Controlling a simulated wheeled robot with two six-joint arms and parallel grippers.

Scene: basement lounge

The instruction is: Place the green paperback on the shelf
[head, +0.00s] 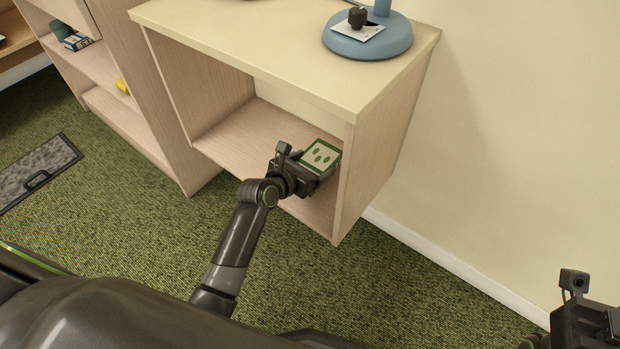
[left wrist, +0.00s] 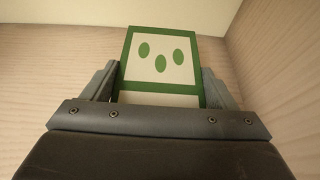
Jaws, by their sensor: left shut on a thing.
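The green paperback (head: 321,154) has a green cover with a cream panel and green ovals. My left gripper (head: 312,168) is shut on it and holds it inside the open compartment of the wooden shelf unit (head: 232,143), near the right side wall. In the left wrist view the paperback (left wrist: 160,62) sits between the two fingers of the left gripper (left wrist: 158,90), with the compartment's walls behind it. Whether the paperback touches the shelf board is hidden. My right gripper (head: 590,325) is at the lower right, partly cut off, and its fingers do not show.
A blue lamp base (head: 368,38) with a card and a dark knob stands on the unit's top. A taller bookcase (head: 130,80) stands to the left, with a small box (head: 77,42) and a yellow item (head: 122,86). A grey mat (head: 38,172) lies on the green carpet.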

